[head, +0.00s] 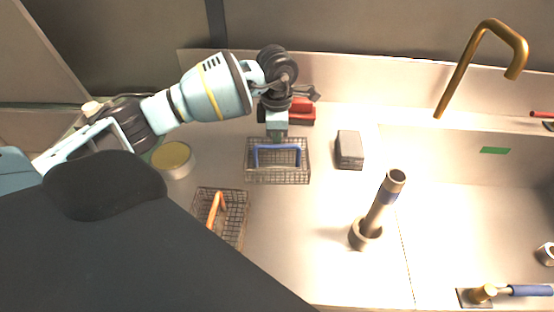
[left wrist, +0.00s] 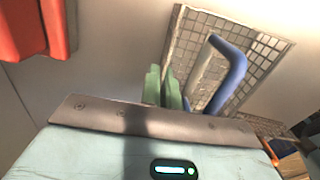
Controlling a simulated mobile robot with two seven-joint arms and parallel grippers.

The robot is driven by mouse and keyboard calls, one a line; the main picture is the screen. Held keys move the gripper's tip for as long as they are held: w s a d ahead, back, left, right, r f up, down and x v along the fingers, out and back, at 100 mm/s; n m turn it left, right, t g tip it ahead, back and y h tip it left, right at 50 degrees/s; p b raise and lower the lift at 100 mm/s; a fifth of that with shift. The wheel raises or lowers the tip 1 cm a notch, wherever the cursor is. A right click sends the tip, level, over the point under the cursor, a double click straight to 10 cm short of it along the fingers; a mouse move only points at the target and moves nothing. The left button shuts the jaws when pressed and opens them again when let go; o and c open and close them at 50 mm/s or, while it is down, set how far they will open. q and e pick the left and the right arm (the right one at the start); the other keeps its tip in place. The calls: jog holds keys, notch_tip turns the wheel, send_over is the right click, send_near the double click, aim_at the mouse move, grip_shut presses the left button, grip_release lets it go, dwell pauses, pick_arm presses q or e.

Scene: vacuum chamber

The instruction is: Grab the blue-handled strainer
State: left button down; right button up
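The blue-handled strainer (head: 279,174) is a wire-mesh basket on the counter, with its blue handle (head: 277,149) standing up across it. My left gripper (head: 277,135) is at the basket's far edge, by the handle. In the left wrist view its green fingers (left wrist: 164,88) are close together with nothing visible between them. The blue handle (left wrist: 230,62) is just to their right there, over the mesh basket (left wrist: 187,42); part of it is hidden behind my gripper body. My right gripper is not in view.
An orange-handled basket (head: 233,203) is nearer, at lower left. A round tin (head: 174,160) stands left, a red object (head: 301,112) behind my gripper, and a grey block (head: 349,149) to the right. An upright metal tube (head: 380,207) stands before the sink with its brass tap (head: 458,76).

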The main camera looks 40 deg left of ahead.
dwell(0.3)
pick_arm(q)
notch_tip(320, 180, up, 10)
dwell(0.5)
